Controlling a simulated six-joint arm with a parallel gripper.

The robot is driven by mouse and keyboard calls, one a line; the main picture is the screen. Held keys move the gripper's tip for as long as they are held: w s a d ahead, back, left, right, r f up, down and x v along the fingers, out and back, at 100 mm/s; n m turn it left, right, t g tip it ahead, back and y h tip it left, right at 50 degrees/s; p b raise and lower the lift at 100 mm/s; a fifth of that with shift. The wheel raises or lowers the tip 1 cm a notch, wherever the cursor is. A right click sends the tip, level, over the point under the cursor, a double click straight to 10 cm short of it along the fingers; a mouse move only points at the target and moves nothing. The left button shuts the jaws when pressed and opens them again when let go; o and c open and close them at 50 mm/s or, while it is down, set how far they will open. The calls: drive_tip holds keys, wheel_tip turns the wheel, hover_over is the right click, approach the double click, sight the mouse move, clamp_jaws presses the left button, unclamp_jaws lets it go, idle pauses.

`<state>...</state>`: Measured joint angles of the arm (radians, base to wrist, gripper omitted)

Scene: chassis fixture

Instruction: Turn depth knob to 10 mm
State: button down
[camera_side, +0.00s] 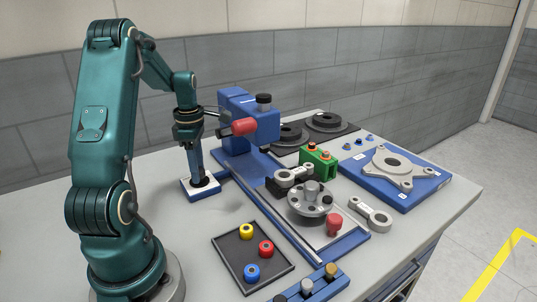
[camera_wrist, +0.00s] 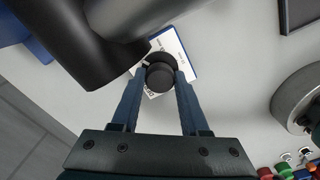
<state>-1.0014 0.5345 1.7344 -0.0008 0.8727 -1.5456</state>
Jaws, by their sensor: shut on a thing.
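The depth knob (camera_wrist: 160,76) is a small black round knob on a white dial plate with printed marks (camera_wrist: 179,48). In the side view the plate (camera_side: 214,186) has a blue base and lies on the table left of the blue press. My gripper (camera_side: 199,179) points straight down over it. In the wrist view its two blue fingers stand on either side of the knob, shut on it. The marks are too small and partly covered to read, so the knob's setting cannot be told. The knob is mostly hidden by the fingers in the side view.
The blue press (camera_side: 240,104) with a red-ended handle (camera_side: 243,126) stands close to the right of my gripper. A dark tray (camera_side: 228,249) with coloured rings lies in front. A round grey fixture (camera_side: 300,203) is farther right. Bare table lies between plate and tray.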

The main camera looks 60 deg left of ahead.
drive_tip(key=shift+n, duration=1.7)
drive_tip(key=shift+n, duration=1.8)
drive_tip(key=n, duration=0.3)
